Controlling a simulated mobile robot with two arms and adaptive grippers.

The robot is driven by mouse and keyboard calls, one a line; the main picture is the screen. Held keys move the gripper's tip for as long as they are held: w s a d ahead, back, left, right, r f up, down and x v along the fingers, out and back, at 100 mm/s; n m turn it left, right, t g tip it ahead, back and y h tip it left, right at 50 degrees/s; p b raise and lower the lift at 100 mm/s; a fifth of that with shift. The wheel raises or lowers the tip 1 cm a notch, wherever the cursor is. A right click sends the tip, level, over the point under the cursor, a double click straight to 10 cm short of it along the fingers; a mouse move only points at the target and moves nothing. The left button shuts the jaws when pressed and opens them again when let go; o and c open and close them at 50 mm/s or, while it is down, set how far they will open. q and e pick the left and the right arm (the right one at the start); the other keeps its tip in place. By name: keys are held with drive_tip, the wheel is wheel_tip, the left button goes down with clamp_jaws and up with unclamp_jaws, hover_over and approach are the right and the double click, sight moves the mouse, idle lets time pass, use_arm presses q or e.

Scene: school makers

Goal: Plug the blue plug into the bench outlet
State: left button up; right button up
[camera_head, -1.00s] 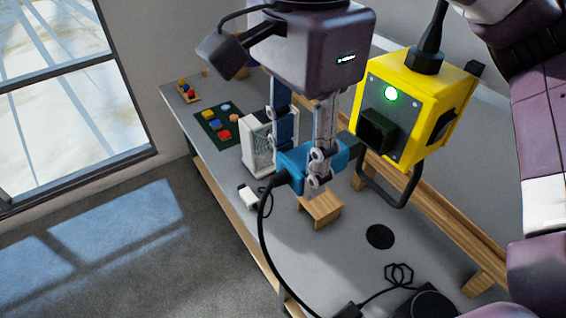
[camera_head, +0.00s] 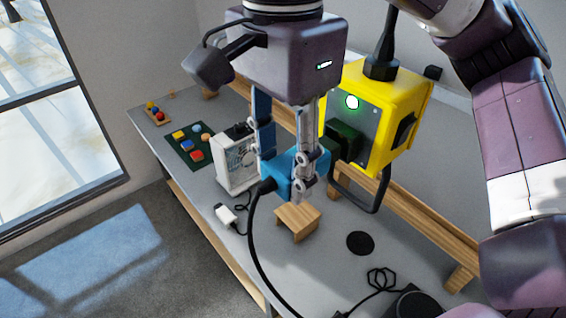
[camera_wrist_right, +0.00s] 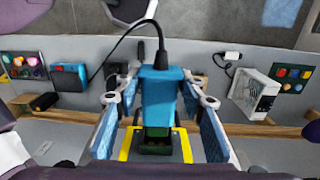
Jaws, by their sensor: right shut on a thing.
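My right gripper (camera_head: 290,168) comes down from above and is shut on the plug, with one finger on each side. The plug also shows between the fingers in the right wrist view (camera_wrist_right: 160,95). The bench outlet is a yellow box (camera_head: 402,110) with a lit green lamp and a dark square socket. The plug's dark front end points at this socket and is very close to it. I cannot tell whether it has entered. My left gripper is not in view.
The grey bench (camera_head: 330,275) holds a white device (camera_head: 238,162), a small wooden stand (camera_head: 298,217), a black disc (camera_head: 360,243) and a green mat (camera_head: 180,152) with coloured pieces. A wooden rail (camera_head: 420,230) runs behind the outlet. A dark handle loop hangs below the outlet.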

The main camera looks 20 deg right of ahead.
drive_tip(key=shift+w+d, duration=0.25)
drive_tip(key=shift+d, duration=0.35)
drive_tip(key=shift+w+d, duration=0.2)
drive_tip(key=shift+d, duration=0.4)
idle(0.5)
drive_tip(key=o, duration=1.4)
drive_tip(key=shift+c, duration=0.2)
wheel_tip(320, 180, up, 12)
drive_tip(key=shift+a, duration=0.15)
